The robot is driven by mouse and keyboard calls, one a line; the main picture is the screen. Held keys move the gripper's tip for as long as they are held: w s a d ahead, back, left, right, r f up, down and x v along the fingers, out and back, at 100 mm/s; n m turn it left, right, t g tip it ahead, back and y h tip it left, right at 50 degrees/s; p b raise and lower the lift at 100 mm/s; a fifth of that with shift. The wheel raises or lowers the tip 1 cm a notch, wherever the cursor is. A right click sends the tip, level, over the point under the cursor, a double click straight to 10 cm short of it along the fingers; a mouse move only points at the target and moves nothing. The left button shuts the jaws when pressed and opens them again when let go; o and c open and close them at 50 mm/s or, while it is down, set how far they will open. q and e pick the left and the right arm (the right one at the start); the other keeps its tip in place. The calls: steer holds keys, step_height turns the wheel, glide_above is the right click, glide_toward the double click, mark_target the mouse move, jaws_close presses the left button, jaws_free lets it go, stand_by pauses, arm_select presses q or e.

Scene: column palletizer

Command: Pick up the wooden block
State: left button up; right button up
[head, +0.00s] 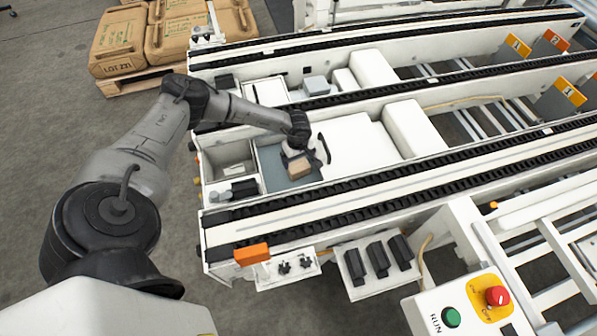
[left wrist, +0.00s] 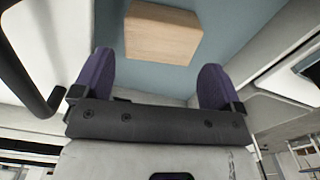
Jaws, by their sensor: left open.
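The wooden block (head: 300,168) is a light tan box on a blue-grey surface (head: 272,160) between the conveyor rails in the head view. In the left wrist view the block (left wrist: 162,34) lies ahead of my left gripper (left wrist: 153,82), whose two purple-padded fingers are spread apart with nothing between them. In the head view my left gripper (head: 297,158) hangs just over or beside the block and hides part of it. I cannot tell the exact gap between them. My right gripper is not in view.
Black-topped conveyor rails (head: 340,190) run on both sides of the bay. White panels (head: 355,145) stand to the right of the block. An orange box (head: 252,254) and a control box with a red button (head: 497,295) are at the front.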

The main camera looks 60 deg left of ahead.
mark_target(298, 166)
arm_select(q)
steer(key=shift+f, duration=0.3)
steer(key=f+b, duration=0.2)
steer(key=f, duration=0.1)
steer(key=f+b, duration=0.1)
steer(key=f, duration=0.1)
steer(key=shift+d+f+b, duration=0.15)
steer(key=shift+d+b, duration=0.1)
steer(key=shift+b, duration=0.1)
steer(key=shift+c, duration=0.4)
steer(key=c, duration=0.5)
steer(key=shift+c, duration=0.2)
